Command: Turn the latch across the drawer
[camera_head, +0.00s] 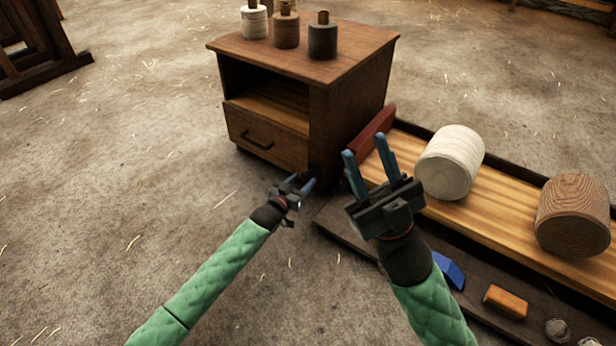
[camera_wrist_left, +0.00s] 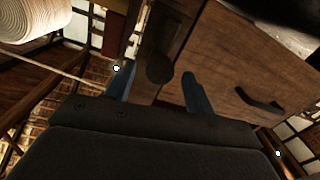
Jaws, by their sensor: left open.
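The brown wooden cabinet (camera_head: 350,100) stands in the upper middle of the head view. Its drawer (camera_head: 262,140) looks closed, with a dark bar handle (camera_head: 257,141). My left gripper (camera_head: 301,182) is low at the cabinet's front right corner, fingers open. In the left wrist view a dark rounded piece (camera_wrist_left: 159,68), seemingly the latch, lies between the open blue fingers; I cannot tell whether they touch it. The drawer front and handle (camera_wrist_left: 258,102) lie to the right there. In the head view I cannot make out the latch. My right gripper (camera_head: 364,145) is open and empty.
Several corked spools or bottles (camera_head: 286,30) stand on the cabinet top. A wooden bench (camera_head: 500,215) at right carries a white rope roll (camera_head: 450,162) and a brown roll (camera_head: 573,216). A blue block (camera_head: 448,271) and an orange block (camera_head: 506,301) lie in front.

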